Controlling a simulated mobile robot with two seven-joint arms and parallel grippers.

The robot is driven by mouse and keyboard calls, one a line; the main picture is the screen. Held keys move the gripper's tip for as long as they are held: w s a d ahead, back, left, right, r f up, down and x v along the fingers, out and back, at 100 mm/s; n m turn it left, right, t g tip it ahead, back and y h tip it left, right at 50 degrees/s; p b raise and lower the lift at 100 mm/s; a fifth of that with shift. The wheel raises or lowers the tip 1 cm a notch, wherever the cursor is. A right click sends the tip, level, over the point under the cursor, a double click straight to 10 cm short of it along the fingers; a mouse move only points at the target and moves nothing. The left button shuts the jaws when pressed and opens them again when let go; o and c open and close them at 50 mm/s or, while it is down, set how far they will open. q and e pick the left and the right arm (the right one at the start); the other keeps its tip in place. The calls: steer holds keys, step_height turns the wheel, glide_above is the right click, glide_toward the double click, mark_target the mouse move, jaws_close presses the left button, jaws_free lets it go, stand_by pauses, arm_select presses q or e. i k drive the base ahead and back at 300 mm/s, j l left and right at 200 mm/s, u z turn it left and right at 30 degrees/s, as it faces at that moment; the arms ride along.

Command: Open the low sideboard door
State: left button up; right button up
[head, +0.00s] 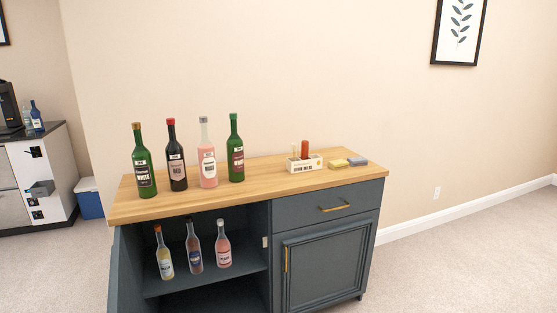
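The low sideboard (375,220) is dark blue with a wooden top (265,188). Its right door (322,268) is shut flush, with an upright gold handle (286,259) near its left edge. A shut drawer (330,205) with a horizontal gold handle (335,207) is above that door. The left compartment is open at the front and shows a shelf (250,262). A blue panel (128,270) stands at its left; I cannot tell whether it is an opened door or the side wall. Neither of my grippers is in view.
Several bottles (207,166) stand on the top's left half. A caddy (304,164) and sponges (357,161) are at right. Three bottles (194,247) stand on the shelf. Carpet (460,265) is clear at right. A white cabinet (38,178) and blue bin (89,199) are far left.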

mark_target(315, 267)
steer(key=j+u, duration=0.1)
steer(key=j, duration=0.85)
steer(key=i+j+u, duration=0.1)
steer(key=j, duration=0.8)
steer(key=k+l, duration=0.1)
steer(key=l, duration=0.8)
steer(key=k+l+u, duration=0.1)
steer(key=l, duration=0.3)
steer(key=l+u, duration=0.1)
steer(key=l, duration=0.45)
steer(key=i+l, duration=0.1)
steer(key=l, duration=0.45)
steer(key=i+l, duration=0.15)
steer(key=l, duration=0.2)
steer(key=i+l+u, duration=0.15)
steer(key=i+l, duration=0.2)
steer(key=l, duration=0.3)
steer(key=u, duration=0.05)
